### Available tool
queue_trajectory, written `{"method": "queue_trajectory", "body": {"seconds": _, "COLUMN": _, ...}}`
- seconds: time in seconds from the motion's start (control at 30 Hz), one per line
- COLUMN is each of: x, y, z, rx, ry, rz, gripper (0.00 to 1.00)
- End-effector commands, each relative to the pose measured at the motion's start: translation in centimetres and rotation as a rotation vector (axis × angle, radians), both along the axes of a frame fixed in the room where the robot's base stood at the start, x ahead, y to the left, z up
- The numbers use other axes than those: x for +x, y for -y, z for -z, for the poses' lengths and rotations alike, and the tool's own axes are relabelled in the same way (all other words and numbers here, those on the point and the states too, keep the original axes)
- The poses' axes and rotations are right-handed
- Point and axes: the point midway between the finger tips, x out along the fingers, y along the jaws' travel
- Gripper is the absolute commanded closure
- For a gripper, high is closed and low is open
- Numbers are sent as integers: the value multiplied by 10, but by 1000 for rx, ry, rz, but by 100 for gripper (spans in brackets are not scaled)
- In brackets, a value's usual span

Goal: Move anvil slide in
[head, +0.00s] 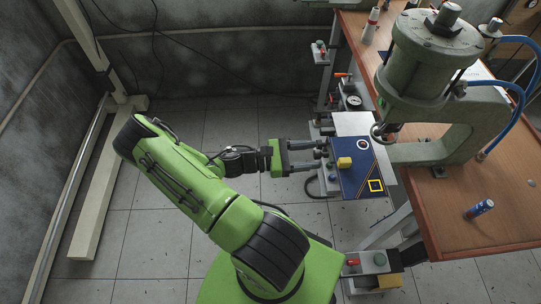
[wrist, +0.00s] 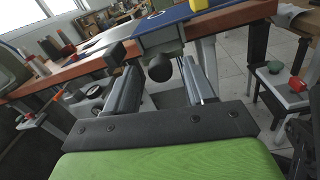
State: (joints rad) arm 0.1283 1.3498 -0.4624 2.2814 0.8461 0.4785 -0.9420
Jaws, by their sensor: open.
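The anvil slide shows as a dark blue plate (head: 358,176) sticking out to the left from under the green pneumatic press (head: 430,60). A yellow block (head: 344,162), a pale ring (head: 363,144) and a yellow square outline lie on its top. My gripper (head: 319,155) is open at the slide's left end. In the wrist view, its fingers (wrist: 160,75) stand either side of the knob, with gaps visible; contact is not seen.
Another button box (head: 374,262) is low in front.

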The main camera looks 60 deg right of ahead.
Motion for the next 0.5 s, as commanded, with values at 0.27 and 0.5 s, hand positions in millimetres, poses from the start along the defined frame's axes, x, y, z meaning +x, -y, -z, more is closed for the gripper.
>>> {"method": "queue_trajectory", "body": {"seconds": 0.27, "x": 67, "y": -43, "z": 0, "rx": -1, "ry": 5, "rz": -10, "gripper": 46}}
{"method": "queue_trajectory", "body": {"seconds": 0.5, "x": 110, "y": -73, "z": 0, "rx": -1, "ry": 2, "rz": -5, "gripper": 46}}
